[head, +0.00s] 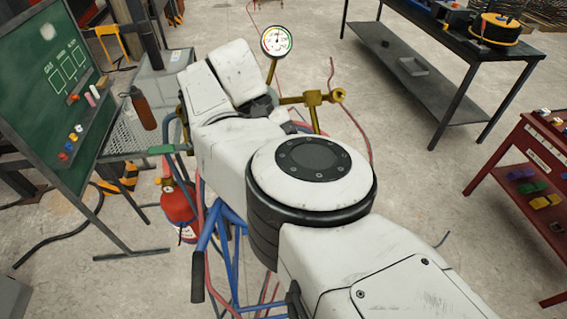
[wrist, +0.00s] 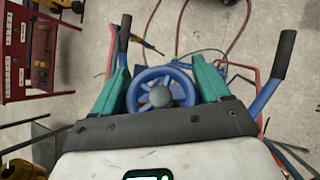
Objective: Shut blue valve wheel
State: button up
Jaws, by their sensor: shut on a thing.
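The blue valve wheel (wrist: 143,78) is a round, spoked wheel with a grey hub, in the middle of the wrist view. My gripper (wrist: 163,75) has teal fingers, one on each side of the wheel, and is shut on its rim. The lower part of the wheel is close to the dark gripper body. In the head view my white arm covers the middle, and neither the wheel nor my fingers can be made out there.
A blue tube frame (head: 232,225) with black-gripped handles stands beneath my arm. A pressure gauge (head: 277,41) and brass fitting (head: 313,99) rise behind it. A red cylinder (head: 180,205), green board (head: 62,90), dark table (head: 430,45) and red rack (head: 530,165) stand around. Hoses cross the floor.

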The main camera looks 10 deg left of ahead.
jog(key=shift+s+f+m+g+y, duration=0.15)
jog(key=shift+m+g+y, duration=0.35)
jog(key=shift+m+y, duration=0.25)
jog(key=shift+a+m+g+y, duration=0.2)
jog(key=shift+m+g+y, duration=0.3)
jog(key=shift+m+y, duration=0.45)
jog(key=shift+s+a+m+y+p, duration=0.15)
jog(key=shift+m+y+p, duration=0.35)
jog(key=shift+y, duration=0.5)
jog(key=shift+a+f+m+y, duration=0.1)
jog(key=shift+m+y, duration=0.2)
jog(key=o, duration=1)
jog(key=shift+c, duration=0.2)
